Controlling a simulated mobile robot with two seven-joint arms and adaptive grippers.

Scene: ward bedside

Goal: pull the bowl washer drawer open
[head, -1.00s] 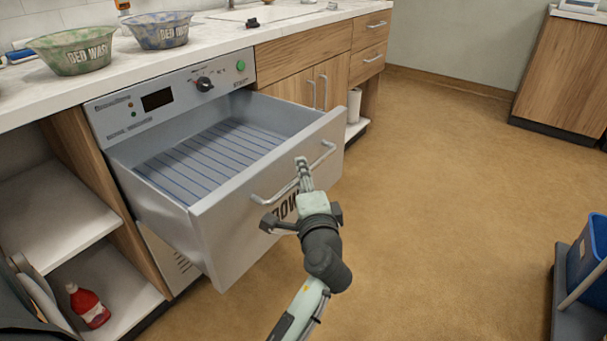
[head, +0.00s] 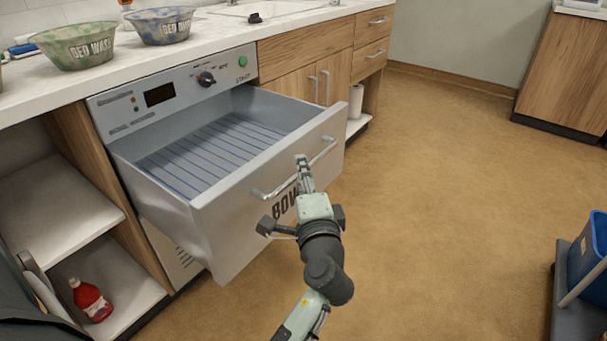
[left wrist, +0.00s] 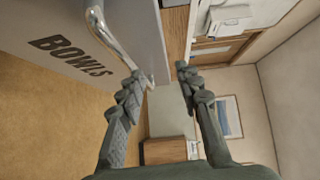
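The bowl washer drawer (head: 215,222) stands pulled well out of its grey machine, with an empty ribbed inside. Its front carries the word BOWLS, which also shows in the left wrist view (left wrist: 70,55). A metal bar handle (head: 272,193) runs across the front; in the left wrist view the handle (left wrist: 118,40) reaches down to beside the left-hand finger. My left gripper (head: 304,170) is at the middle of the handle. Its fingers (left wrist: 158,85) are spread apart, with no thing clamped between them. I cannot tell whether a finger touches the bar. My right gripper is out of view.
A green bowl (head: 75,45) and a blue bowl (head: 160,27) stand on the counter (head: 35,101) above. A red bottle (head: 91,301) sits on the low shelf at left. A blue bin (head: 590,250) is at the right edge. The floor (head: 450,190) between is clear.

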